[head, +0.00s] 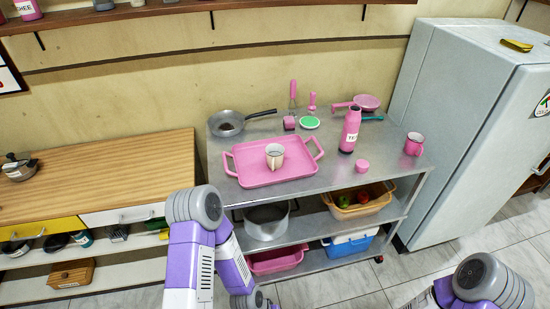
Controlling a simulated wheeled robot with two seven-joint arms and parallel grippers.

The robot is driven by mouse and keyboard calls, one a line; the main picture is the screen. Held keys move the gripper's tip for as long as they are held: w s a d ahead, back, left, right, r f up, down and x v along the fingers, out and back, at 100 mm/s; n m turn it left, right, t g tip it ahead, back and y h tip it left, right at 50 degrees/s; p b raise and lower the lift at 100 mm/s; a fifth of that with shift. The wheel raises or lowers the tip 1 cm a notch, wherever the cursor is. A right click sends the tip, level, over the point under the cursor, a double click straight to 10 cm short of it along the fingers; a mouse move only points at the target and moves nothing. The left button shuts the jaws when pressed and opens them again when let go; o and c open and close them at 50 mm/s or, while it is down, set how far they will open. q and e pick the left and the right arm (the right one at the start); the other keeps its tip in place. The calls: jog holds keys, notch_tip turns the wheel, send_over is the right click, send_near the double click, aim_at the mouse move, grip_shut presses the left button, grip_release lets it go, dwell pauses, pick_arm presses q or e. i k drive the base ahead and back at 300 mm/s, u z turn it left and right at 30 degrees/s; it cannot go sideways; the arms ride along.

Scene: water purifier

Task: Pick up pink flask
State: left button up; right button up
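The pink flask (350,130) stands upright on the metal cart top (382,184), right of the pink tray (243,171). My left arm reaches in at the bottom centre and my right arm shows at the bottom right corner. Both are well short of the flask. Neither gripper's fingers can be seen.
A beige cup (275,156) stands on the tray. A pink mug (414,144) is right of the flask. A frying pan (228,123), a pink pan (366,103) and pink utensils stand behind. A refrigerator (450,130) borders the cart on the right; a wooden counter (110,170) is at left.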

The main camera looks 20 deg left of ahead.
aim_at(353, 118)
jog(key=z, duration=1.85)
jog(key=i, duration=0.9)
jog(key=u, duration=2.3)
